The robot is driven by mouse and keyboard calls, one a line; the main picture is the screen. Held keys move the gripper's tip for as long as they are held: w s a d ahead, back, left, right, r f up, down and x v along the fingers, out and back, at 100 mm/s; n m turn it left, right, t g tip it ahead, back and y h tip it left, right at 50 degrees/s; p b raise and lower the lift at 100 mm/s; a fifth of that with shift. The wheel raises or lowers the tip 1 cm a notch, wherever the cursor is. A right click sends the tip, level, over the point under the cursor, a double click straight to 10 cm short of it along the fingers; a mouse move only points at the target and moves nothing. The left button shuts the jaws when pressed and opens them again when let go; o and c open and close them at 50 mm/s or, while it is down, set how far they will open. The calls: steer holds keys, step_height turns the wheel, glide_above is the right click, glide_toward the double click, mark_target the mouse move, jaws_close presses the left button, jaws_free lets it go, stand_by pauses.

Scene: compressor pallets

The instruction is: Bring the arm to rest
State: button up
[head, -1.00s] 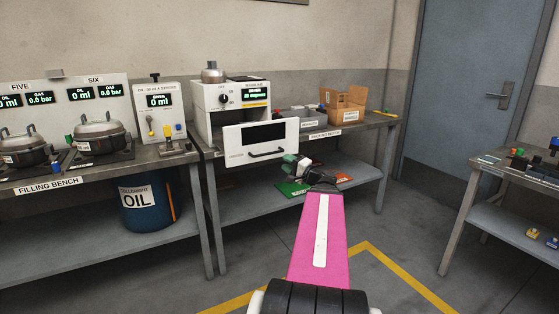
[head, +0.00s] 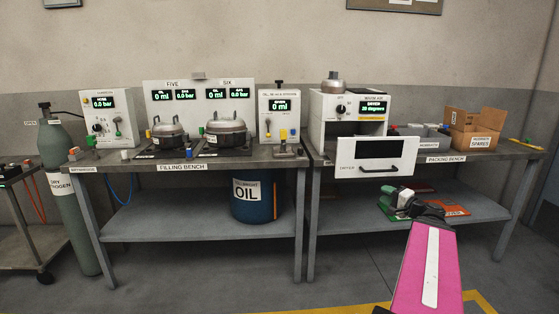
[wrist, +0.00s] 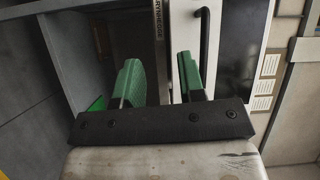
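My gripper (head: 402,203) is in front of the packing bench, low and to the right of the white oven's open front door. In the wrist view, its two green fingers (wrist: 157,72) stand apart with nothing held between them. My pink arm link reaches up from the lower right of the head view. The white door (head: 350,168), with a dark window and a dark handle (head: 377,169), hangs just beyond the gripper. In the wrist view the handle (wrist: 204,45) shows close past the right finger; I cannot tell whether they touch.
The filling bench (head: 230,163) at left carries two pots and gauge panels. A blue oil drum (head: 253,205) stands on its lower shelf. A cardboard spares box (head: 465,135) sits on the packing bench. A gas cylinder (head: 72,190) stands at far left. Floor in front is clear.

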steer(key=a+f+n+g, duration=0.5)
steer(key=a+f+g, duration=0.4)
steer(key=a+f, duration=0.6)
steer(key=s+a+f+n+g+h, duration=0.5)
steer(key=s+a+f+h, duration=0.3)
steer(key=f, duration=0.3)
steer(key=shift+s+a+f+n+g+h, duration=0.35)
steer(key=shift+a+g+h, duration=0.25)
steer(key=shift+a+g, duration=0.15)
